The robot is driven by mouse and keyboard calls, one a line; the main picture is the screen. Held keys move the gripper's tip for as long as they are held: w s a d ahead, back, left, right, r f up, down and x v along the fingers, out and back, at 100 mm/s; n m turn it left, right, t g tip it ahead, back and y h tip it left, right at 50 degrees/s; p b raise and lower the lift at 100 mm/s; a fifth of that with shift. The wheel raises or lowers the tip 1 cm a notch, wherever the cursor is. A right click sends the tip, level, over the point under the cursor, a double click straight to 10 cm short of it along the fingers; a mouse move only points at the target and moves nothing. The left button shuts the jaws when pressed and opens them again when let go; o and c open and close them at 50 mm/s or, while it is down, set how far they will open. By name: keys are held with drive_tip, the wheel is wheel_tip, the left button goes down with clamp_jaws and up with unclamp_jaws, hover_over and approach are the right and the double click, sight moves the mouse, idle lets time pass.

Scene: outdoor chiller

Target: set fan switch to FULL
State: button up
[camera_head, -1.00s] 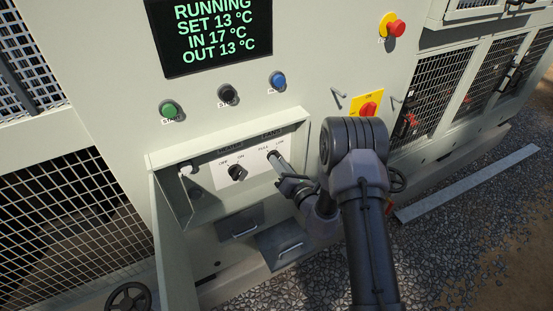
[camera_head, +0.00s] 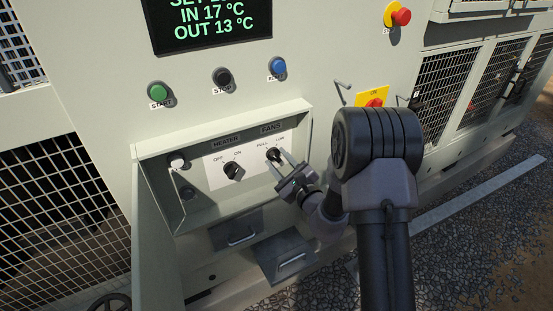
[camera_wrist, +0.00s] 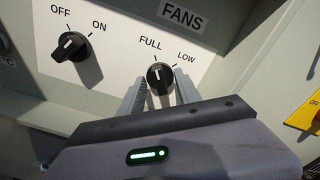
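The black fan switch (camera_head: 273,155) is a round knob under the FANS label, with FULL to its upper left and LOW to its upper right. In the wrist view the fan switch (camera_wrist: 160,79) shows a white mark pointing roughly up, nearer FULL than LOW; the exact setting is hard to tell. My gripper (camera_head: 282,163) is at the knob. In the wrist view, the fingers of my gripper (camera_wrist: 158,92) stand apart on either side of the knob, with small gaps seeming to remain. The gripper's body hides the area below the knob.
The heater knob (camera_head: 232,171) is left of the fan switch, its mark toward OFF. Both sit in a shallow recessed box (camera_head: 222,137) with raised walls and an open door (camera_head: 156,240). Start (camera_head: 158,92), stop (camera_head: 222,78) and blue (camera_head: 278,67) buttons are above. A yellow isolator plate (camera_head: 371,95) is right.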

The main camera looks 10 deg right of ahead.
drive_tip(key=o, duration=0.5)
drive_tip(key=b+v, duration=0.3)
drive_tip(key=v, duration=0.4)
